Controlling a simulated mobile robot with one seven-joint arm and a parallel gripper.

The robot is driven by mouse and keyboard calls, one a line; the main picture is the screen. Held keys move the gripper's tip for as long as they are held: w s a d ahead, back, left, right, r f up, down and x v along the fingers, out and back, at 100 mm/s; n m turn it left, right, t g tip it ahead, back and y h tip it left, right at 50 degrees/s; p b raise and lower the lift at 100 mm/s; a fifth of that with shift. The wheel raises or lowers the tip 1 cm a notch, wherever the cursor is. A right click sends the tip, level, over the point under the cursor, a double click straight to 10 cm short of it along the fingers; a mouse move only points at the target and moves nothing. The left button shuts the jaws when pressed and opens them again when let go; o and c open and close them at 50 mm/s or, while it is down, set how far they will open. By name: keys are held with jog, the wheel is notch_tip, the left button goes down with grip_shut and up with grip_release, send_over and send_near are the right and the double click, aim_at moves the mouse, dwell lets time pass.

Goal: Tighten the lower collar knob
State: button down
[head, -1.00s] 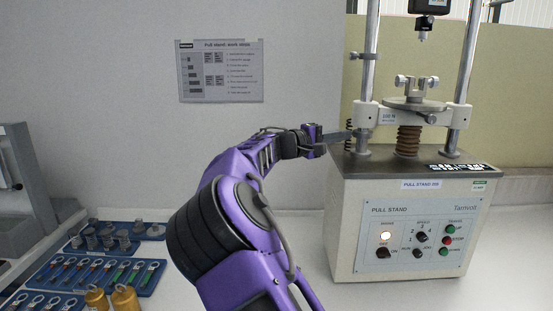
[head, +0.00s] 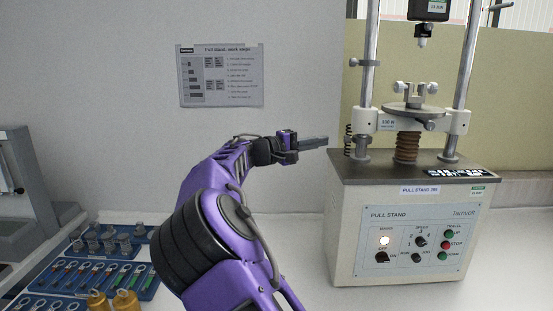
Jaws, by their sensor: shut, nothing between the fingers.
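The pull stand (head: 405,235) is at right, with two upright metal columns. A small collar with a side knob (head: 366,63) sits high on the left column. Lower on that column are the white crosshead end (head: 364,121) and a grey foot collar (head: 361,153). I cannot make out a separate knob on this lower collar. My gripper (head: 325,142) is shut and empty, its fingers pointing right.
The control panel (head: 421,241) faces front. Blue trays (head: 75,272) of tools and brass weights (head: 125,302) lie at lower left. The white bench in front of the stand looks clear.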

aim_at(347, 139)
jog(key=shift+m, duration=0.3)
jog(key=shift+d+f+m+h+p, duration=0.2)
jog(key=shift+d+m+h, duration=0.3)
jog(key=shift+d+m, duration=0.5)
jog(key=shift+d+f+m+h+p, duration=0.2)
jog(key=shift+d+m+h, duration=0.3)
jog(key=shift+d+m, duration=0.45)
jog(key=shift+d+f+m+h+p, duration=0.2)
jog(key=shift+d+m+h, duration=0.3)
jog(key=shift+d+m, duration=0.45)
jog(key=shift+d, duration=0.1)
jog(key=shift+w, duration=0.4)
jog(key=shift+w+f+b, duration=0.2)
jog(key=shift+f+b, duration=0.3)
jog(key=shift+b, duration=1.4)
jog(key=shift+w+f+b, duration=0.2)
jog(key=shift+w+b, duration=0.05)
jog(key=shift+b, duration=0.9)
